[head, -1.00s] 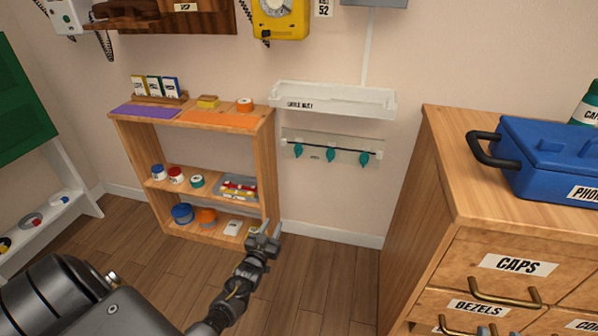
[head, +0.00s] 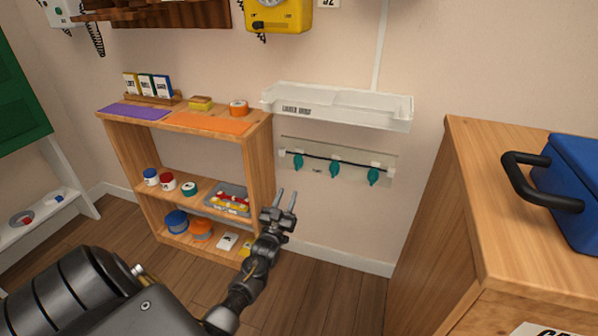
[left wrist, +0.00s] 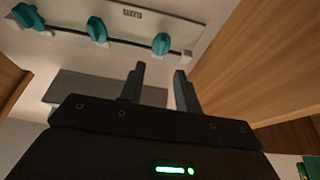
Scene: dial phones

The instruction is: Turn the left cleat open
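A pale board (head: 340,150) on the wall carries three teal cleats along a dark cord. The left cleat (head: 298,161) points roughly downward, as do the middle cleat (head: 334,169) and right cleat (head: 373,176). The left wrist view looks upside down; there the left cleat (left wrist: 161,43) is the rightmost one, just beyond the fingertips. My left gripper (head: 284,199) is open and empty, below and a little left of the left cleat, apart from it. It also shows in the left wrist view (left wrist: 158,78). My right gripper is not in view.
A white tray (head: 340,108) juts from the wall above the board. A wooden shelf unit (head: 258,165) with jars stands close on the left. A wooden cabinet (head: 490,180) with a blue case (head: 572,185) stands at right. The wall below the board is clear.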

